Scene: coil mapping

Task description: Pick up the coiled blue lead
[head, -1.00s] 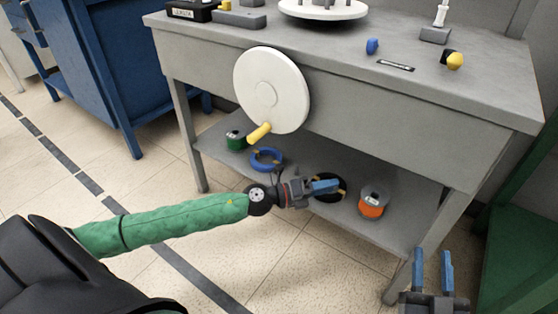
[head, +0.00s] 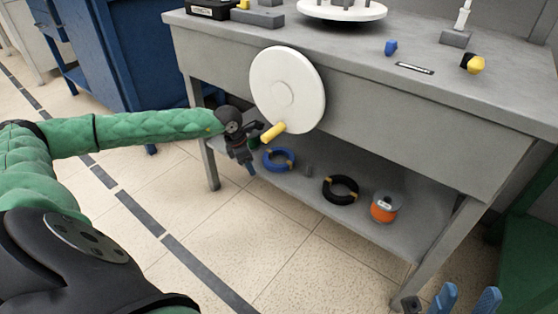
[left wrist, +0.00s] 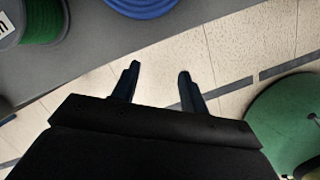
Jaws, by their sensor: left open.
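The coiled blue lead (head: 279,160) lies on the lower shelf of the grey bench, below the white disc. In the left wrist view part of the blue coil (left wrist: 142,5) shows at the top edge, cut off by the frame. My left gripper (head: 250,170) is just left of the coil in the head view, fingers pointing down near the shelf's front edge. In the left wrist view its two fingers (left wrist: 158,74) are apart with only floor between them. My right gripper (head: 466,300) is at the bottom right, its two blue fingers apart and empty.
The lower shelf (head: 310,185) also holds a green spool (left wrist: 38,20), a black coil (head: 341,190) and an orange spool (head: 384,207). The white disc (head: 288,88) with a yellow handle (head: 272,132) hangs on the bench front, close to my left gripper.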

